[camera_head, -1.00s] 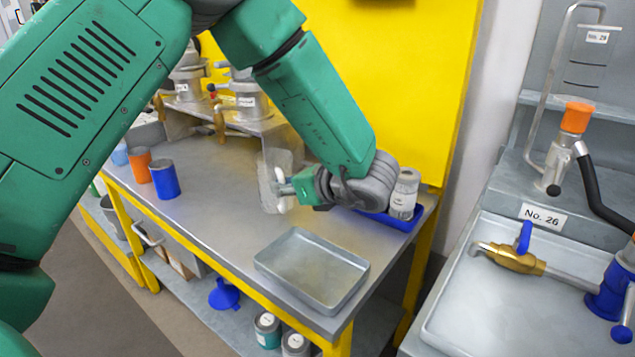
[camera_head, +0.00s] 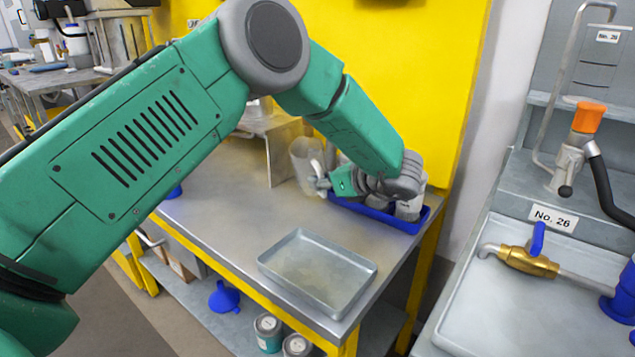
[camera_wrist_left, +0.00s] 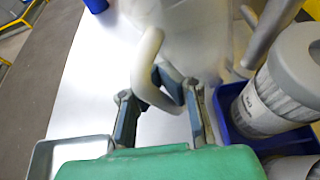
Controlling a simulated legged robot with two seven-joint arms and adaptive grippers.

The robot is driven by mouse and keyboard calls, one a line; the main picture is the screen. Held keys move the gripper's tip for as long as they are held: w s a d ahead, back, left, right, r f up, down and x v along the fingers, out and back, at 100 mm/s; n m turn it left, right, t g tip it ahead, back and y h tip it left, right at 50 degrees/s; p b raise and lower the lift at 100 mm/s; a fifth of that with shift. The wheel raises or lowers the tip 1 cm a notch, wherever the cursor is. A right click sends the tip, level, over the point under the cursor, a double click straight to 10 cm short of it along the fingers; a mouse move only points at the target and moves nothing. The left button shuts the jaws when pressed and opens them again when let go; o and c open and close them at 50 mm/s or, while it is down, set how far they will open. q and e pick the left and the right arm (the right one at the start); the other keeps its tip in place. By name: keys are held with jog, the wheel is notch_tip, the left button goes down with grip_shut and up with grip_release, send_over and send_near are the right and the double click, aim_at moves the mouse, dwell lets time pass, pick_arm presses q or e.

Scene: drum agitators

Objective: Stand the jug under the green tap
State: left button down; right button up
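The jug (camera_head: 303,160) is a translucent pale vessel above the back of the steel table, roughly upright. My left gripper (camera_head: 322,181) is at its right side, on its handle. In the left wrist view the white curved handle (camera_wrist_left: 148,62) passes between the two fingers (camera_wrist_left: 160,100), and the jug's body (camera_wrist_left: 190,35) is just beyond. Whether the jug's base touches the table cannot be told. No green tap shows; my left arm covers much of the back left. A brass tap with a blue handle (camera_head: 525,259) is at the right. My right gripper is out of view.
A blue tray (camera_head: 385,217) with white labelled containers (camera_wrist_left: 270,85) stands close right of the gripper. An empty metal tray (camera_head: 317,272) lies at the table's front. The steel table (camera_head: 215,220) is bare left of it. A metal stand (camera_head: 285,150) is behind the jug.

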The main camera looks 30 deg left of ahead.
pick_arm(q)
jog(key=c, duration=1.8)
grip_release()
jog(key=shift+w+d+r, duration=0.1)
jog(key=shift+o, duration=0.4)
jog(key=shift+d+r, duration=0.15)
jog(key=p+v, duration=0.1)
jog(key=v, duration=1.1)
